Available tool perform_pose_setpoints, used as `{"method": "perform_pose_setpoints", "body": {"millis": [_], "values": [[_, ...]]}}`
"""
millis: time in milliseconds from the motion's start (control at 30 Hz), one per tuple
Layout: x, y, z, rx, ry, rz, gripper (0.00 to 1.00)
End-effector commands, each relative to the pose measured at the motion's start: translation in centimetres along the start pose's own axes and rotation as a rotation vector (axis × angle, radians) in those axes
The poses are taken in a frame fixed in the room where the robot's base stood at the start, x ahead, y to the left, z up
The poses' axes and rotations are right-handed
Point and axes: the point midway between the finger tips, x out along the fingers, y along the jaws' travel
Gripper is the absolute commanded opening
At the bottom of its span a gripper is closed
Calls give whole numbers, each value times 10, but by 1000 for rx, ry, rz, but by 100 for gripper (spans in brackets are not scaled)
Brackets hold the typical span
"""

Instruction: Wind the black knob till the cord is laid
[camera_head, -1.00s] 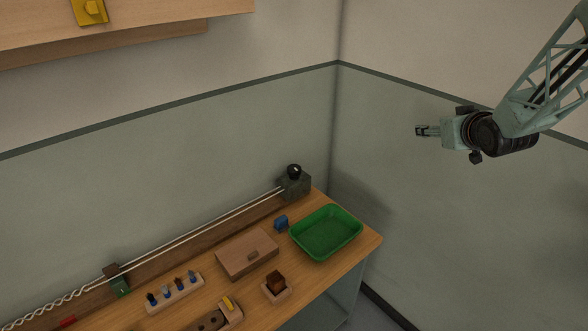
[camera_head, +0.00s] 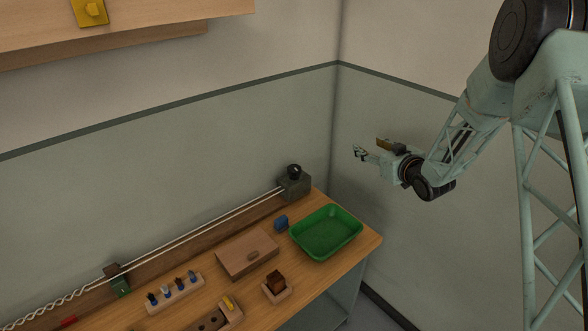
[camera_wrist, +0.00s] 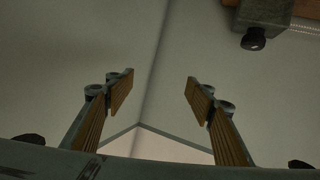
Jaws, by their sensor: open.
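The black knob (camera_head: 294,170) sits on a dark grey block (camera_head: 294,188) at the back right corner of the bench. It also shows in the wrist view (camera_wrist: 254,39) at the upper right. Two pale strands of cord (camera_head: 215,225) run left from the block to a brown and green holder (camera_head: 117,281). Left of the holder the cord (camera_head: 50,308) is twisted. My gripper (camera_head: 360,153) is open and empty, in the air to the right of the knob and a little higher in the picture. Its two fingers (camera_wrist: 160,88) stand apart in the wrist view.
A green tray (camera_head: 326,232), a blue piece (camera_head: 281,222), a wooden box (camera_head: 247,252) and a small brown block in a holder (camera_head: 276,282) stand on the bench. A rack of several pegs (camera_head: 175,293) is further left. The wall corner is close behind the knob.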

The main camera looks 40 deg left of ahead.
Motion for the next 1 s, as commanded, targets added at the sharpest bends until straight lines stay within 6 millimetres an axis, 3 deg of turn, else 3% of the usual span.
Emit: {"method": "perform_pose_setpoints", "body": {"millis": [500, 1000], "values": [[57, -100, 60, 22, 132, -169, 49], [78, -194, 115, 68, 249, -317, 49]]}}
